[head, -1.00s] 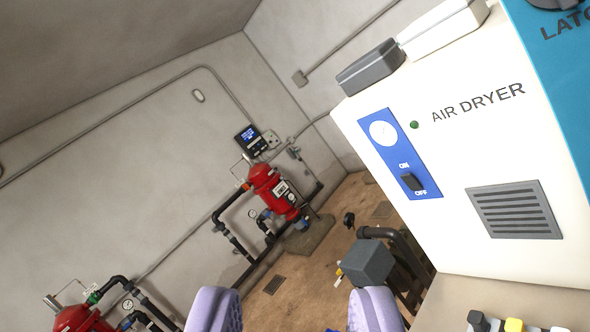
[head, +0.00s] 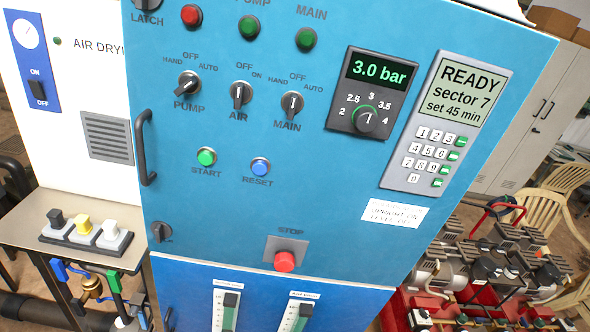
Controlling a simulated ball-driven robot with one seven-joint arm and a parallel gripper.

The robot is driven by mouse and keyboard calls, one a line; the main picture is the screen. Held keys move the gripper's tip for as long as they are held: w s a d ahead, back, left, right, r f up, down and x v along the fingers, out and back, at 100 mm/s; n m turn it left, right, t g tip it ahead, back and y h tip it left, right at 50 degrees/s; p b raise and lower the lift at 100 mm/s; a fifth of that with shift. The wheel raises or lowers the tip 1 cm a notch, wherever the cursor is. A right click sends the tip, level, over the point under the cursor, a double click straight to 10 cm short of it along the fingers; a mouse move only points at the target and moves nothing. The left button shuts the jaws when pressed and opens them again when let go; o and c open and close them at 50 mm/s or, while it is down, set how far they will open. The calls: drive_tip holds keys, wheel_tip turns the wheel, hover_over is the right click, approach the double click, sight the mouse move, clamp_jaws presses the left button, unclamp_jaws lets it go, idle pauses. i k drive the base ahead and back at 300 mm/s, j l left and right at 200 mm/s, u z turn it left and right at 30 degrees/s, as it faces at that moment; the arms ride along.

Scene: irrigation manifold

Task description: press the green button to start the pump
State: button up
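The green START button (head: 207,156) is on the blue control panel (head: 330,205), left of centre, with its label below it. The blue RESET button (head: 260,166) is just to its right. A red STOP button (head: 285,261) sits lower down. The PUMP selector (head: 188,86), AIR selector (head: 240,95) and MAIN selector (head: 291,104) are in a row above START. The display (head: 460,90) reads READY, sector 7, set 45 min. My gripper is not in this view.
A black door handle (head: 146,148) stands out at the panel's left edge. The white air dryer (head: 75,150) is at left, above a bench with several valve switches (head: 85,235). Pumps (head: 450,275) and plastic chairs (head: 555,205) are at right.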

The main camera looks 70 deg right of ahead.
sight(205, 157)
drive_tip(key=z, duration=1.45)
